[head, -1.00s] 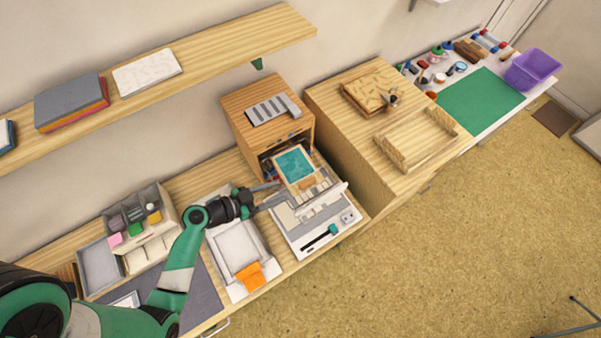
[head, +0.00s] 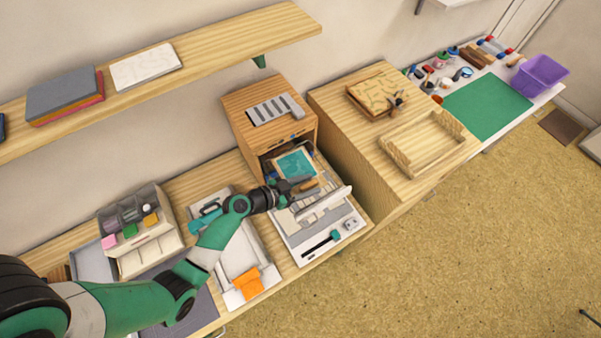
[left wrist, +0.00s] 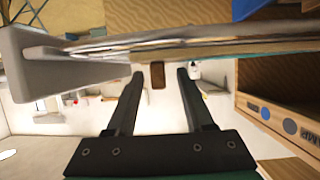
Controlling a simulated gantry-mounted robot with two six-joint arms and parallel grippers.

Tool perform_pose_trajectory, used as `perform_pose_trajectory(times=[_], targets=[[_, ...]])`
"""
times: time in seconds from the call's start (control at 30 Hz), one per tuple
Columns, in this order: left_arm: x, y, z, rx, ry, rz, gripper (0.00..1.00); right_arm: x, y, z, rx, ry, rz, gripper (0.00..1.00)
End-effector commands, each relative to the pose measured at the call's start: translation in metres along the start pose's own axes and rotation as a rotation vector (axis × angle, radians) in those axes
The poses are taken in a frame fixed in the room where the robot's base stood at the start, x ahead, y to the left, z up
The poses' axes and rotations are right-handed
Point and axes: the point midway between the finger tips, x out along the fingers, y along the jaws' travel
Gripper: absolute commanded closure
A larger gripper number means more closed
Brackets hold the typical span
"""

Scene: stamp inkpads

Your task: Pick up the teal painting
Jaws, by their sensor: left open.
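The teal painting (head: 295,163) shows in the head view as a small teal rectangle at the mouth of the wooden cabinet. My left gripper (head: 298,184) is just in front of its near edge, with open fingers. I cannot tell whether they touch it. In the left wrist view the two dark fingers (left wrist: 160,78) are apart, with a small brown piece showing between them. A long pale edge crosses the picture beyond the fingers; the painting's face cannot be made out there. My right gripper is not in view.
The wooden cabinet (head: 266,118) stands behind the painting. A white drawer or tray (head: 318,240) with several items is in front. A white tray with an orange cloth (head: 248,283) lies left. A large wooden box (head: 362,152) stands to the right.

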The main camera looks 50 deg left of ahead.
Motion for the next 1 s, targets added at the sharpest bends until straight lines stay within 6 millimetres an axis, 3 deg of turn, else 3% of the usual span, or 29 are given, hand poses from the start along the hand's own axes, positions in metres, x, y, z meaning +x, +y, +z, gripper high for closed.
perform_pose_trajectory(times=[0.27,0.57,1.0], targets=[[0.0059,0.0,0.0005,0.0,0.0,-0.001,0.47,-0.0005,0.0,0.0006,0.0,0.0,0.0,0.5],[0.0057,-0.0001,0.0005,0.0,0.0,-0.001,1.0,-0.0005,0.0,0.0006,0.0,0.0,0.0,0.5],[0.0054,-0.0002,-0.0003,0.001,0.0,-0.001,1.0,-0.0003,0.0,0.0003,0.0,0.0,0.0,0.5]])
